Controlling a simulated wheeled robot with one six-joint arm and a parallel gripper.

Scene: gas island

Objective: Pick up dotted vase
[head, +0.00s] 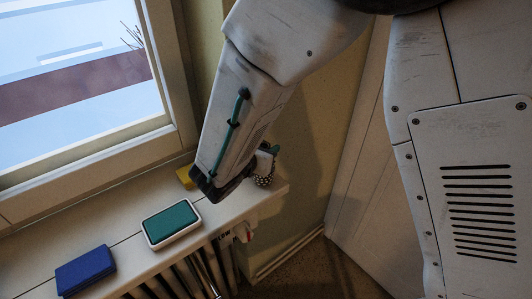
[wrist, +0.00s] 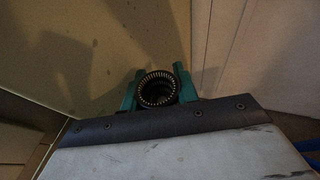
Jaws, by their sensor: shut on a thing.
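The dotted vase (wrist: 157,88) is between the two green fingers of my gripper (wrist: 156,86) in the wrist view. Its round dark mouth with a pale patterned rim faces the camera. My gripper is shut on it, with one finger on each side. In the head view the vase (head: 264,179) shows as a small dark dotted shape near the right end of the white sill. My gripper (head: 268,160) is mostly hidden behind my arm there. I cannot tell whether the vase touches the sill.
On the white sill (head: 110,236) lie a teal-topped white box (head: 171,223), a blue block (head: 86,270) and a yellow thing (head: 186,177) partly behind my arm. A window is at the left, a radiator (head: 190,275) is below the sill, and a wall stands close behind my gripper.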

